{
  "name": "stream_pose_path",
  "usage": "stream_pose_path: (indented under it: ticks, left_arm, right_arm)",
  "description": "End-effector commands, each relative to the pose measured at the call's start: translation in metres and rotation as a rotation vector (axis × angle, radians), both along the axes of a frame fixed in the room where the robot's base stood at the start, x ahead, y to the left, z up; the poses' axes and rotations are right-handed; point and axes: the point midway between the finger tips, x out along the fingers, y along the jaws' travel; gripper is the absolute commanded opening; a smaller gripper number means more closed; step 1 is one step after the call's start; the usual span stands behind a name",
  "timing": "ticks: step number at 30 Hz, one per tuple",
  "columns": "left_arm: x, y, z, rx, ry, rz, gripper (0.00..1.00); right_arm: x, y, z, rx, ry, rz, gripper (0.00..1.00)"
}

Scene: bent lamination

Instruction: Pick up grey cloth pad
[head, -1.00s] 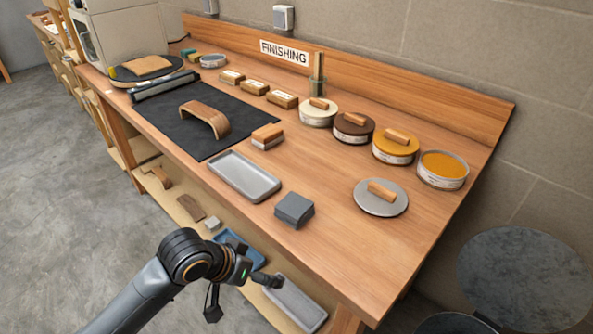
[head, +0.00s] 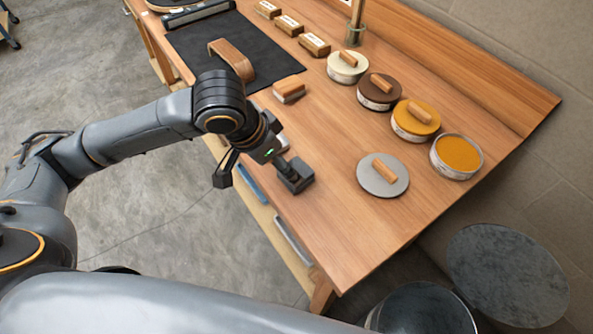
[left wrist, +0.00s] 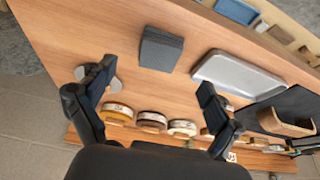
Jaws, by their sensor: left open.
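The grey cloth pad (head: 297,182) is a small dark grey block lying on the workbench near its front edge. In the left wrist view the pad (left wrist: 160,49) lies beyond my fingertips, sideways between the two fingers, with clear wood around it. My left gripper (head: 254,172) is open and empty. In the head view one finger overlaps the pad's upper left part; I cannot tell whether they touch. Both spread fingers show in the left wrist view (left wrist: 155,83). My right gripper is not in view.
A grey disc with a wooden handle (head: 371,178) lies to the right. Several round tins (head: 457,160) and a wooden block brush (head: 289,92) stand further back. The bench's right front is bare.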

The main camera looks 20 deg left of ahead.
Motion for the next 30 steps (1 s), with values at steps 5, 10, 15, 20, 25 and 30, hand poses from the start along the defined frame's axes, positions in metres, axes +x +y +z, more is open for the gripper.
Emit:
stream_pose_path:
  ticks: [5, 10, 15, 20, 25, 30]
  left_arm:
    - [0.008, -0.006, -0.022, -0.002, 0.001, -0.001, 0.91]
    - [0.012, -0.008, -0.031, -0.002, 0.000, 0.001, 0.91]
    - [0.020, -0.012, -0.055, 0.000, 0.001, 0.000, 0.91]
    - [0.026, -0.016, -0.071, -0.002, -0.001, -0.001, 0.91]
    - [0.027, -0.017, -0.074, -0.002, -0.002, -0.001, 0.91]
    - [0.027, -0.017, -0.074, -0.001, -0.003, -0.001, 0.74]
  right_arm:
    - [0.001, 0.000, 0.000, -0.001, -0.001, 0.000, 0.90]
    - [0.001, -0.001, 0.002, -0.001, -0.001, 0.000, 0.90]
    - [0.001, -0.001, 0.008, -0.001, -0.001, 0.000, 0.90]
    - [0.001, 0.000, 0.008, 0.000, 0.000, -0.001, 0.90]
    - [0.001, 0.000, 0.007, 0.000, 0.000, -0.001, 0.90]
    - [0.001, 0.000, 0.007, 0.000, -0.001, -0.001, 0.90]
